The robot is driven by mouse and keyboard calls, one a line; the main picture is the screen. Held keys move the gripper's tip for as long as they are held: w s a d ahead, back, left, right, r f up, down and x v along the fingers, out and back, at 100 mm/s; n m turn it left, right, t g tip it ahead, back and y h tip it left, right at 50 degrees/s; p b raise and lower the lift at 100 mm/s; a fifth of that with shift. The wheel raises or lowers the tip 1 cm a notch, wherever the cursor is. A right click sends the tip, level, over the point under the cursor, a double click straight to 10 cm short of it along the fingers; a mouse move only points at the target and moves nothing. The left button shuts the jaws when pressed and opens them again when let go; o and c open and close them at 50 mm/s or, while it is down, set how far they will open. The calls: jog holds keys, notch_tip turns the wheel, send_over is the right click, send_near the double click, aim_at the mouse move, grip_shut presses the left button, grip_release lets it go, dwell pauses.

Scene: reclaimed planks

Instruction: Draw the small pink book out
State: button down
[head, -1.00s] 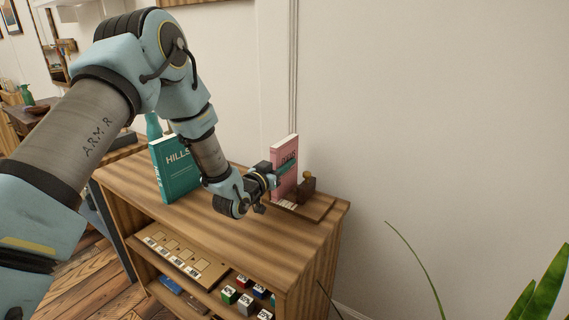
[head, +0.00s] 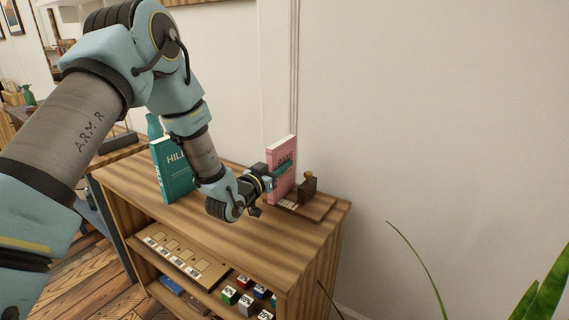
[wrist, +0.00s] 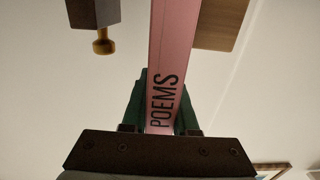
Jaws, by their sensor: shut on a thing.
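The small pink book (head: 283,166) stands upright on top of the wooden cabinet, at the left end of a low wooden board (head: 312,207). Its spine reads POEMS in the wrist view (wrist: 168,90). My gripper (head: 282,170) is shut on the pink book, with the teal fingers on either side of it near the spine in the wrist view (wrist: 162,115). The book's lower edge is partly hidden by my gripper in the head view, so I cannot tell whether it still touches the board.
A teal book (head: 172,170) stands left of my wrist. A dark block with a wooden knob (head: 308,187) stands right of the pink book. The cabinet top (head: 240,236) is clear in front. Labelled cubes (head: 245,303) sit on the shelf below.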

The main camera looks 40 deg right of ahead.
jog(key=b+v, duration=0.2)
jog(key=v, duration=1)
jog(key=shift+a, duration=0.3)
dwell(0.3)
